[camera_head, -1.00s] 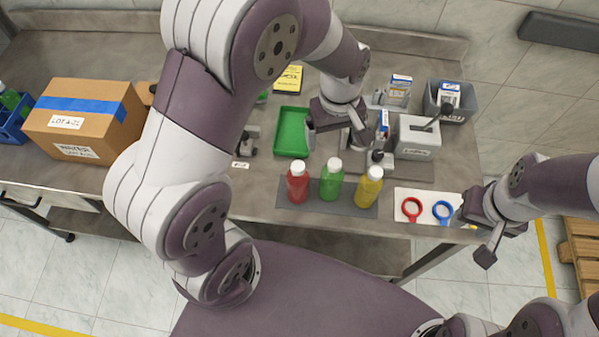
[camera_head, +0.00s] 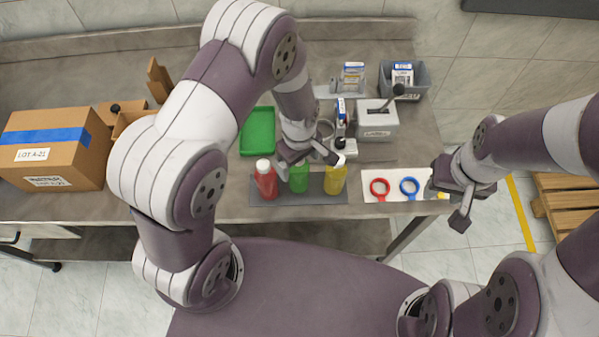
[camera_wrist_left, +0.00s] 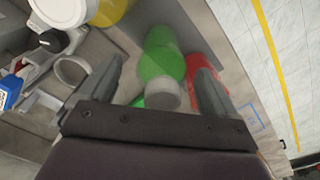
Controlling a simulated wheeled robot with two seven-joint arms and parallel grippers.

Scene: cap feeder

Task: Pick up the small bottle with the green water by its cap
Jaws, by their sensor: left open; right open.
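The small bottle with green water (camera_head: 299,179) stands on a dark mat (camera_head: 330,188) between a red bottle (camera_head: 266,181) and a yellow bottle (camera_head: 335,178). Its white cap is hidden by my left gripper (camera_head: 310,161) in the head view. In the left wrist view the green bottle (camera_wrist_left: 163,58) and its whitish cap (camera_wrist_left: 162,93) show between the two open fingers of my left gripper (camera_wrist_left: 160,85). I cannot tell whether a finger touches the cap. My right gripper (camera_head: 456,205) is open and empty at the table's right front edge.
The red bottle (camera_wrist_left: 203,72) lies close beside one left finger in the wrist view. A cardboard box (camera_head: 52,148) stands at the left.

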